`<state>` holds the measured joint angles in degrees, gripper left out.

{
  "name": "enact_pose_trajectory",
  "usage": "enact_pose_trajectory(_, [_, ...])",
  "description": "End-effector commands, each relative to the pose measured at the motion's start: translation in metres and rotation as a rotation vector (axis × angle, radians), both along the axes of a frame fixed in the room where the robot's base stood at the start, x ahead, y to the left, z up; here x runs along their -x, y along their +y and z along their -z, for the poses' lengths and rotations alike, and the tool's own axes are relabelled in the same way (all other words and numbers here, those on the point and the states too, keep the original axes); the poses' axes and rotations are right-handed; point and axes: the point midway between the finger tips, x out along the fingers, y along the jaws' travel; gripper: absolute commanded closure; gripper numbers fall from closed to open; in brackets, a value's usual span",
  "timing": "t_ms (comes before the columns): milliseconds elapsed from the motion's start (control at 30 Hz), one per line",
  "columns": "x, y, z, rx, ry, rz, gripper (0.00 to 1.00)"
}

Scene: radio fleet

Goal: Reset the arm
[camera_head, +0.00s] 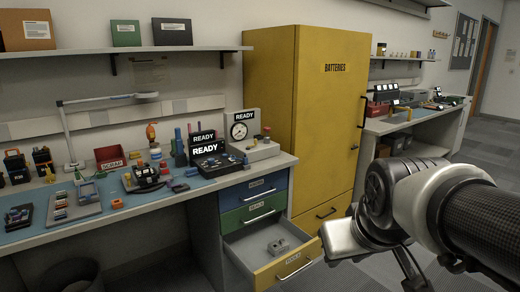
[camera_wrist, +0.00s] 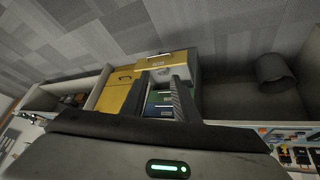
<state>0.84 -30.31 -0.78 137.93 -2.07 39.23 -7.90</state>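My arm (camera_head: 465,215) reaches in from the lower right in the head view, bent at a joint in front of the yellow cabinet. My gripper (camera_wrist: 162,84) shows in the wrist view with its two dark fingers apart and nothing seen between them. Beyond the fingers are the bench drawers. The gripper's fingertips are hard to make out in the head view.
The yellow bottom drawer (camera_head: 288,268) is pulled out under the bench, with a small grey part (camera_head: 278,246) inside. A yellow batteries cabinet (camera_head: 325,110) stands behind. The cluttered workbench (camera_head: 150,205) is at left; another bench (camera_head: 420,121) is at right.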

Motion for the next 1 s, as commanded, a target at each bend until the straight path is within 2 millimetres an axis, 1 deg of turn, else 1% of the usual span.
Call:
enact_pose_trajectory(33, [0.017,0.003,-0.001,-0.019,0.009,0.019,0.72])
enact_pose_trajectory(100, [0.039,0.007,0.001,-0.047,0.032,0.047,0.72])
enact_pose_trajectory(267, [0.084,0.015,0.007,-0.100,0.081,0.105,0.72])
enact_pose_trajectory(300, [0.083,0.015,-0.011,-0.101,0.086,0.108,0.72])
enact_pose_trajectory(567, [0.081,0.015,-0.070,-0.100,0.086,0.106,0.72])
enact_pose_trajectory(667, [0.081,0.015,-0.099,-0.100,0.085,0.105,0.72])
enact_pose_trajectory(767, [0.081,0.015,-0.137,-0.098,0.085,0.105,0.72])
enact_pose_trajectory(800, [0.081,0.015,-0.155,-0.098,0.085,0.105,0.72])
enact_pose_trajectory(900, [0.081,0.015,-0.198,-0.098,0.085,0.105,0.72])
enact_pose_trajectory(1000, [0.081,0.015,-0.232,-0.098,0.085,0.105,0.72])
